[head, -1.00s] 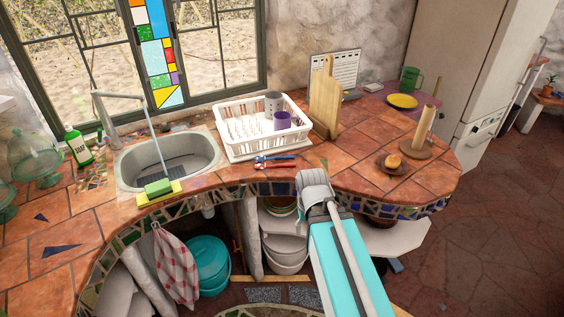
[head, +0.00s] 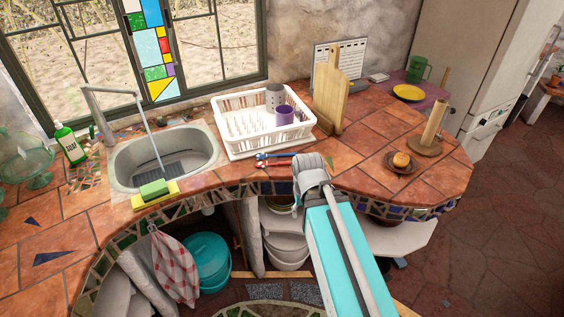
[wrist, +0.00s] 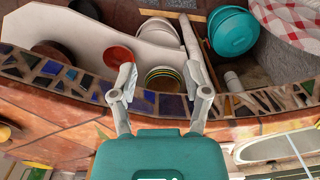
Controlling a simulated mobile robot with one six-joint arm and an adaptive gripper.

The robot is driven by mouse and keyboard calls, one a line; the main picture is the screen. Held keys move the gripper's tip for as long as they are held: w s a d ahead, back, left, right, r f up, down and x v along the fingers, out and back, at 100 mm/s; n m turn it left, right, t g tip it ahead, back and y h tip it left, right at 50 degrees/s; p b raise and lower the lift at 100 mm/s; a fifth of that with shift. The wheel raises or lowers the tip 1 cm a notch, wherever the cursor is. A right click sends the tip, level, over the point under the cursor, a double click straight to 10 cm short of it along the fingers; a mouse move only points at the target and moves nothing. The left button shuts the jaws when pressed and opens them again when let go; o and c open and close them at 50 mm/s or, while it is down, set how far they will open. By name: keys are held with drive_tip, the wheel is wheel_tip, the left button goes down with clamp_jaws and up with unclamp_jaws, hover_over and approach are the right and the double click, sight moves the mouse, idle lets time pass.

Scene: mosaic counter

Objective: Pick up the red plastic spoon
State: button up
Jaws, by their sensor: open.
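The red plastic spoon (head: 272,164) lies flat on the tiled counter, close to its front edge and in front of the white dish rack. A blue utensil (head: 272,155) lies just behind it. My gripper (head: 327,160) shows at the end of the turquoise arm, to the right of the spoon and apart from it; its fingers are hard to make out there. In the wrist view my gripper (wrist: 158,75) is open with nothing between the fingers, seen against the counter edge and the shelf below. I cannot make out the spoon in the wrist view.
The dish rack (head: 262,128) holds cups. A cutting board (head: 331,100) stands to its right. The sink (head: 164,158) is at left. A saucer (head: 399,163) with a bun and a paper-towel holder (head: 434,128) stand at right. Bowls (wrist: 165,78) sit below the counter.

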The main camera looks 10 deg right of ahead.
drive_tip(key=shift+w+a, duration=0.1)
drive_tip(key=shift+a, duration=0.15)
drive_tip(key=w+a+r+m+t+p, duration=0.1)
drive_tip(key=w+r+m+p, duration=0.3)
drive_tip(key=w+m, duration=0.5)
drive_tip(key=w+a+r+m+t+p, duration=0.1)
drive_tip(key=w+r+m+p, duration=0.3)
drive_tip(key=w+m, duration=0.6)
drive_tip(key=w, duration=0.7)
drive_tip(key=shift+r, duration=0.3)
drive_tip(key=shift+d+f, duration=0.1)
drive_tip(key=b, duration=0.8)
hover_over(278, 164)
drive_tip(key=s, duration=0.1)
drive_tip(key=f, duration=0.5)
drive_tip(key=d+f, duration=0.1)
drive_tip(key=f, duration=0.2)
drive_tip(key=shift+f, duration=0.15)
